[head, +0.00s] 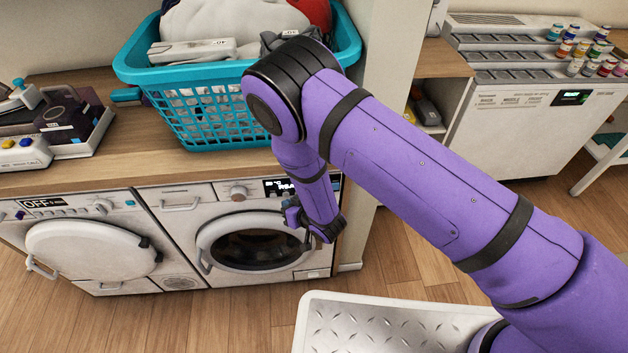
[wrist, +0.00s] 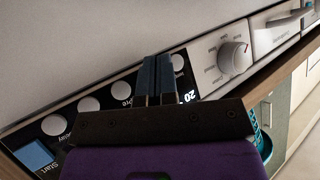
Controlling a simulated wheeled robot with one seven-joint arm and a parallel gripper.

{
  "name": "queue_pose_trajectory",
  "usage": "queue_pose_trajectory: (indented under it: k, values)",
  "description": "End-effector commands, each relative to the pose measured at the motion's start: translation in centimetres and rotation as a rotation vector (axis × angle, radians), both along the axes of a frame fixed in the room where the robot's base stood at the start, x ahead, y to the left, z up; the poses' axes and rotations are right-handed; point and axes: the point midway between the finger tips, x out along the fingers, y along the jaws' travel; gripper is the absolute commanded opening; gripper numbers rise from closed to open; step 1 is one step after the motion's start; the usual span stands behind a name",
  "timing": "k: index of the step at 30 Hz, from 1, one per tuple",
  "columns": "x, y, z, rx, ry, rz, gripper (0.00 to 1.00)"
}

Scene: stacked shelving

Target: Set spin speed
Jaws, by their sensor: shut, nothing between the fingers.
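The white washing machine (head: 205,215) on the right stands under the wooden counter in the head view. Its dark control panel has a lit display (head: 275,187), partly hidden by my arm. In the wrist view the panel carries a row of round pale buttons, including one (wrist: 122,89) left of my fingers and one (wrist: 178,62) just right of them. A white program knob (wrist: 233,57) is to the right. My gripper (wrist: 156,58) is shut and empty, in front of the panel; contact cannot be told.
A teal laundry basket (head: 215,115) stands on the counter (head: 150,165) above the washer. A second machine (head: 75,215) with a white door and an OFF display is on the left. A wall end (head: 385,90) stands right of the washer.

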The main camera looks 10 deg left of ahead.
Motion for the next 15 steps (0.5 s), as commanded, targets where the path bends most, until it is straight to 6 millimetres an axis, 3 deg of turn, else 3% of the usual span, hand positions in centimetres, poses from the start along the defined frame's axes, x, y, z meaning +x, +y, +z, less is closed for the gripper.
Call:
queue_pose_trajectory:
  k: [15]
  values:
    - [0.78, 0.1, 0.04, 0.0, 0.0, -0.001, 0.0]
